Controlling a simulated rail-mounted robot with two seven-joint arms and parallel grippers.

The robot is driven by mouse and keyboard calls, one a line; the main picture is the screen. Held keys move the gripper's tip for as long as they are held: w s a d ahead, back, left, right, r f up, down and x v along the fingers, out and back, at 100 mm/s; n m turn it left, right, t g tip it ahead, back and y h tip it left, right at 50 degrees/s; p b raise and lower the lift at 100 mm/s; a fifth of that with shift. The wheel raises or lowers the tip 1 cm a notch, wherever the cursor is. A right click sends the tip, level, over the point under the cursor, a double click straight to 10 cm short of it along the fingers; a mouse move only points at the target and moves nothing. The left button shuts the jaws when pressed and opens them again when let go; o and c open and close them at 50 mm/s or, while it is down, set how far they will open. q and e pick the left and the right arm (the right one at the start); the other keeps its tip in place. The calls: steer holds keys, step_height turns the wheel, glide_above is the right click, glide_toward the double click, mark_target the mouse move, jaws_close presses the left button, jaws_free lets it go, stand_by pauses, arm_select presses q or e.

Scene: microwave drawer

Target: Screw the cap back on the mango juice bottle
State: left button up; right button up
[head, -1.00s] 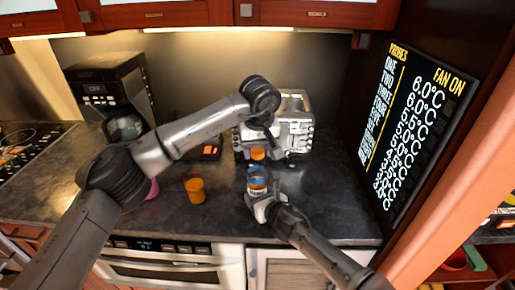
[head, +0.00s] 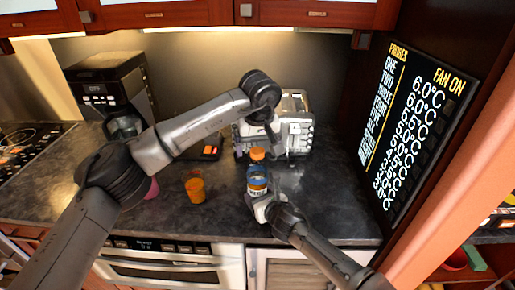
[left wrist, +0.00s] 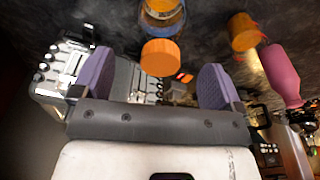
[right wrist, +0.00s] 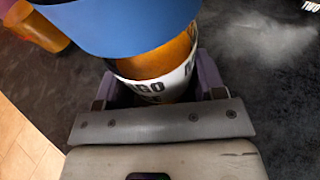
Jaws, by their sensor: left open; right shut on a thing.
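The mango juice bottle (head: 257,183) stands upright, with a blue band, a pale label and orange contents. In the right wrist view its label (right wrist: 160,78) shows close up below a large blue part. My right gripper (head: 262,203) is shut on the bottle from the front. The orange cap (head: 257,154) sits at the bottle's top; I cannot tell whether it is threaded. My left gripper (head: 276,147) is open behind and right of the cap. In the left wrist view the cap (left wrist: 160,55) appears between the spread purple fingers, with no visible contact.
A white toaster (head: 292,133) stands behind the bottle. An orange cup (head: 195,190) is to the left, with a pink bottle (left wrist: 280,75) beyond it, partly hidden by my arm in the head view. A coffee machine (head: 108,85) stands at the back left. The counter right of the bottle is clear.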

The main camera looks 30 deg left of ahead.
arm_select(q)
steer(key=shift+r, duration=2.55)
arm_select(e)
steer(key=o, duration=0.8)
steer(key=shift+v, duration=6.05)
steer(key=shift+r, duration=0.15)
